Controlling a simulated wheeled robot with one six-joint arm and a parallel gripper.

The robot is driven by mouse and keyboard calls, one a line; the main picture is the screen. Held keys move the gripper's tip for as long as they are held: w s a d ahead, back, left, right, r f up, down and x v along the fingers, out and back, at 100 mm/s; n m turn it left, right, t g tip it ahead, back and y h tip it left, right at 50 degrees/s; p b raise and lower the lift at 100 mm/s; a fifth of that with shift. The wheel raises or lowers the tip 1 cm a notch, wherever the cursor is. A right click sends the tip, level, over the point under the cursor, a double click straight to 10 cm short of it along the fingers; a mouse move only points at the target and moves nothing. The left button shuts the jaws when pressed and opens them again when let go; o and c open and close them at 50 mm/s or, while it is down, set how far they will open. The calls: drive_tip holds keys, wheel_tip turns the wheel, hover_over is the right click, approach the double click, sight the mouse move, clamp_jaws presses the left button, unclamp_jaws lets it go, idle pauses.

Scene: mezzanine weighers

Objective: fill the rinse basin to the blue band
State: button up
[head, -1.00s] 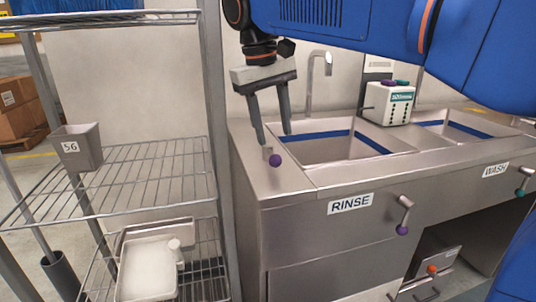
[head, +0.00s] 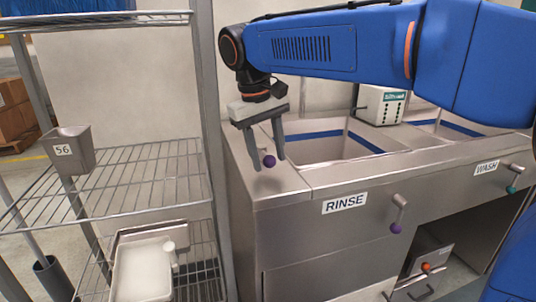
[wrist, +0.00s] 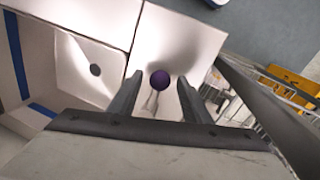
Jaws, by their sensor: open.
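The rinse basin (head: 322,165), behind the RINSE label (head: 345,203), has a blue band (head: 312,135) around its inner wall. In the wrist view, the basin (wrist: 78,55) shows a dark round spot on its floor; I see no clear water. A purple ball knob (head: 269,161) on a short stem stands on the counter left of the basin. My gripper (head: 269,166) is open, pointing down, with a finger on either side of the knob as seen in both views; contact is not evident. A second purple-tipped lever (head: 396,228) hangs on the front panel below the basin.
The wash basin (head: 450,128) lies to the right, with a teal-tipped lever (head: 511,189). A white box (head: 380,105) stands behind, between the basins. A wire rack (head: 150,170) with a grey bin (head: 70,150) stands close on the left. My arm crosses above the basins.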

clamp_jaws()
drive_tip(key=shift+d, duration=0.1)
drive_tip(key=d+n, duration=0.1)
drive_tip(key=n, duration=0.1)
drive_tip(key=w+d+n, duration=0.1)
drive_tip(key=n, duration=0.1)
drive_tip(key=shift+d+t+y, duration=0.15)
drive_tip(key=shift+t+y, duration=0.15)
drive_tip(key=n, duration=0.1)
drive_tip(key=w+d+n, duration=0.1)
drive_tip(key=n, duration=0.1)
drive_tip(key=shift+w+d, duration=0.1)
drive_tip(key=shift+d, duration=0.1)
drive_tip(key=shift+w+d+n+t+y, duration=0.35)
drive_tip(key=shift+w+n, duration=0.2)
drive_tip(key=shift+n, duration=0.65)
